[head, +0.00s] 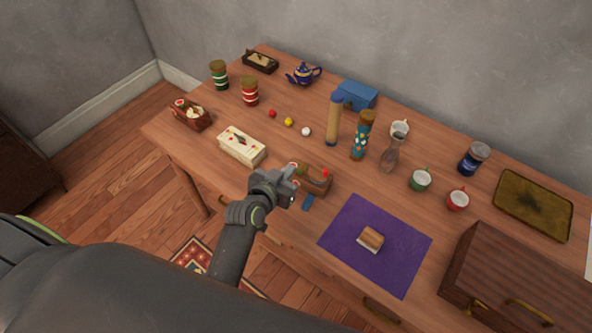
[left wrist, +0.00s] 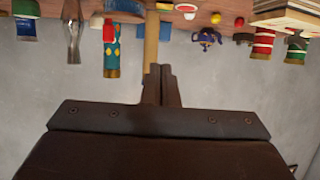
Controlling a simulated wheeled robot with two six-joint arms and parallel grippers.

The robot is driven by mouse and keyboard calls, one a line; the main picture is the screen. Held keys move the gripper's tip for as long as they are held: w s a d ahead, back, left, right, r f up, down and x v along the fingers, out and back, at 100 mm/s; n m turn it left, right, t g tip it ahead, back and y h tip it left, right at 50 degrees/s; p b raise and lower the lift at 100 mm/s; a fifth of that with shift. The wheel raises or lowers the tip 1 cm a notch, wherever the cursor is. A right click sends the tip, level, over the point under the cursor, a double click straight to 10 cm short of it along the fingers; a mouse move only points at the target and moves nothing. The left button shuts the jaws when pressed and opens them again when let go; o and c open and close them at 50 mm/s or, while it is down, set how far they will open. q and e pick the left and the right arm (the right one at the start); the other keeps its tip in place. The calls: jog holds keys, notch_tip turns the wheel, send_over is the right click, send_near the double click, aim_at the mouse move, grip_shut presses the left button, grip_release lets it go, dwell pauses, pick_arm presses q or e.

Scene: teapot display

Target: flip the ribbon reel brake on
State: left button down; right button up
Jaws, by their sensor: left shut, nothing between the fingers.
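A small brown wooden holder (head: 318,184) with a red knob (head: 325,173) and a blue strip (head: 308,203) at its front looks like the ribbon reel. It stands near the table's front edge in the head view. My left gripper (head: 292,172) is shut and empty at the holder's left end, hiding part of it. I cannot tell whether it touches, nor which way the brake is set. In the left wrist view the closed fingertips (left wrist: 161,72) show, and the holder is not recognisable. My right gripper is not in view.
A cream box (head: 243,148) and another wooden holder (head: 192,116) stand to the left. A purple mat (head: 400,259) with a small wooden block (head: 370,239) lies to the right. Behind are a tan cylinder (head: 333,122), a patterned cylinder (head: 361,140) and a glass vase (head: 391,155).

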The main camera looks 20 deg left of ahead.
pick_arm(q)
send_over(296, 174)
jog(key=s, duration=0.2)
jog(key=shift+w+d+f+p, duration=0.15)
jog(key=shift+f+p, duration=0.05)
jog(key=shift+f, duration=0.2)
jog(key=shift+w+d+f+p, duration=0.1)
jog(key=shift+d+f+p, duration=0.05)
jog(key=shift+f, duration=0.25)
notch_tip(296, 174, down, 4)
jog(key=shift+r, duration=0.25)
jog(key=shift+s+f+b, duration=0.15)
jog(key=shift+f+b, duration=0.15)
jog(key=shift+f, duration=0.1)
jog(key=shift+f, duration=0.1)
jog(key=shift+s+f+b, duration=0.1)
jog(key=shift+f+b, duration=0.3)
jog(key=shift+b, duration=0.25)
jog(key=shift+r, duration=0.2)
jog(key=shift+r+p, duration=0.1)
jog(key=shift+p, duration=0.25)
jog(key=shift+r+p, duration=0.55)
jog(key=shift+r, duration=0.15)
